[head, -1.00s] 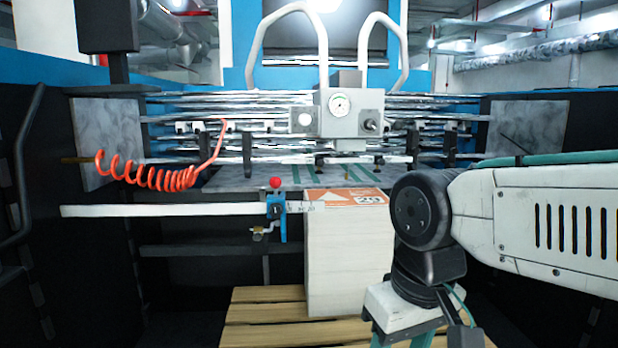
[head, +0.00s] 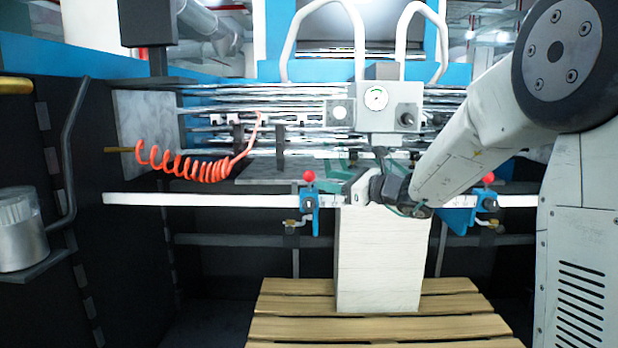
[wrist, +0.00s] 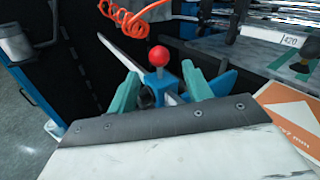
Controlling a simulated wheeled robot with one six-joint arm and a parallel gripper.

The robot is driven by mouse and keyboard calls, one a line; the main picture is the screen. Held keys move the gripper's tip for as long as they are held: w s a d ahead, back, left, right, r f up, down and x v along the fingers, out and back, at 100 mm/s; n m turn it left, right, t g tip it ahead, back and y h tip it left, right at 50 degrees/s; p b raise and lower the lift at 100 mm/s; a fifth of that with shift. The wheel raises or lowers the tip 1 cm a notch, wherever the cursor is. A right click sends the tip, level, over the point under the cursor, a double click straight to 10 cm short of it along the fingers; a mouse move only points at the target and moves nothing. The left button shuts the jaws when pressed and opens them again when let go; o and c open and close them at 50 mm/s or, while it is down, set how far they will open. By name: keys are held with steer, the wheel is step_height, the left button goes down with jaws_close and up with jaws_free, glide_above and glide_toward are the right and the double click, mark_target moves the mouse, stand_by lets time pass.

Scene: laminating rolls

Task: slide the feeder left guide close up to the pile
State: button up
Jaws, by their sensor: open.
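The left guide is a blue block (head: 309,210) with a red ball knob (head: 309,176) on the white rail. It stands left of the pile (head: 380,260), a tall white stack, with a gap between them. In the wrist view the guide's red knob (wrist: 157,56) and blue body (wrist: 161,84) show between my teal fingers. My gripper (wrist: 162,82) is open, with one finger to each side of the guide; contact cannot be told. In the head view my wrist hides most of the pile's top; its orange and white top sheet (wrist: 290,112) shows at the wrist view's right.
The white rail (head: 210,200) runs across the front. A second blue guide with a red knob (head: 488,178) stands to the right, partly behind my arm. A coiled orange hose (head: 190,167) hangs above the rail. The pile stands on a wooden pallet (head: 280,330).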

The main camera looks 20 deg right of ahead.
mark_target(309, 176)
steer(key=x, duration=0.7)
steer(key=shift+w+a, duration=0.1)
steer(key=shift+a, duration=0.1)
jaws_close()
